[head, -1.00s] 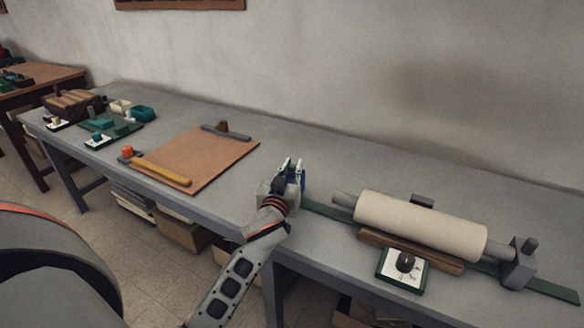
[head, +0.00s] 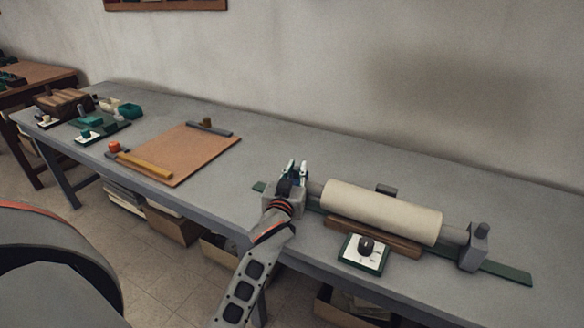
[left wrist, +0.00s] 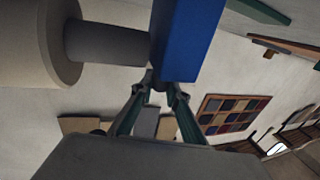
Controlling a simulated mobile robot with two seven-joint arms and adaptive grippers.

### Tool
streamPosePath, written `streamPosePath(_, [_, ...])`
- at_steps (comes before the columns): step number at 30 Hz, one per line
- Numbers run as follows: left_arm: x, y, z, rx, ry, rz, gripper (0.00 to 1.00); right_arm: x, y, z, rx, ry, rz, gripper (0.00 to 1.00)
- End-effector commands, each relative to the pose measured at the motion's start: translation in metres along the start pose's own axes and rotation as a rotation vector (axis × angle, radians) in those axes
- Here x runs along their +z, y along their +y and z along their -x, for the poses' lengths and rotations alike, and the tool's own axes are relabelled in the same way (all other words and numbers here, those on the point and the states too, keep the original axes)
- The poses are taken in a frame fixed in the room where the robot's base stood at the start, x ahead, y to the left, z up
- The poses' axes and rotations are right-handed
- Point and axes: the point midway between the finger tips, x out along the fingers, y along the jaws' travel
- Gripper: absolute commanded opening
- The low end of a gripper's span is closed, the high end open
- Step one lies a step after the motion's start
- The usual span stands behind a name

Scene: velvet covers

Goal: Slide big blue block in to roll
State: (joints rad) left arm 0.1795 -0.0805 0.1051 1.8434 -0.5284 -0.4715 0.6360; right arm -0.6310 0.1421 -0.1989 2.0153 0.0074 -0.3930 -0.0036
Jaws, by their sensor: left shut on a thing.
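My left gripper (head: 297,170) is shut on the big blue block (left wrist: 188,40), which fills the top middle of the left wrist view. In the head view the block is mostly hidden by the gripper. A grey shaft (left wrist: 108,43) sticks out of the roll and ends at the blue block's side in that view. I cannot tell whether they touch. My right gripper is not in view.
A grey end block (head: 474,248) stands at the roll's right end on a green strip (head: 508,274). A wooden bar (head: 372,238) and a dial box (head: 364,252) sit in front of the roll. A brown board (head: 190,153) lies left on the grey table (head: 262,160).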

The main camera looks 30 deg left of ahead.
Motion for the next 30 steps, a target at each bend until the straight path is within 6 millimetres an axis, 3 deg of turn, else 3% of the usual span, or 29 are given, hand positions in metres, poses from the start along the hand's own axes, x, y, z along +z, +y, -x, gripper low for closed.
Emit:
streamPosePath(13, [0.0, 0.008, 0.002, 0.005, 0.0, 0.002, 0.0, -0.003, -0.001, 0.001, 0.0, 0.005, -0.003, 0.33])
streamPosePath(14, [0.0, 0.008, 0.002, 0.006, 0.0, 0.003, 0.17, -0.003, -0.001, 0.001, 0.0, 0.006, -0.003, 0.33])
streamPosePath(16, [0.0, 0.008, 0.002, 0.006, 0.0, 0.003, 0.32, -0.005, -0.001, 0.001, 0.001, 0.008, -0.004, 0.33])
streamPosePath(26, [0.0, 0.006, 0.002, 0.001, 0.0, 0.0, 0.32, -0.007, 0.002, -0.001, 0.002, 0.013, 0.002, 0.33])
streamPosePath(30, [0.001, 0.006, 0.013, 0.002, -0.001, 0.002, 0.32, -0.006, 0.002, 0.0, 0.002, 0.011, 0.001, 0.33])
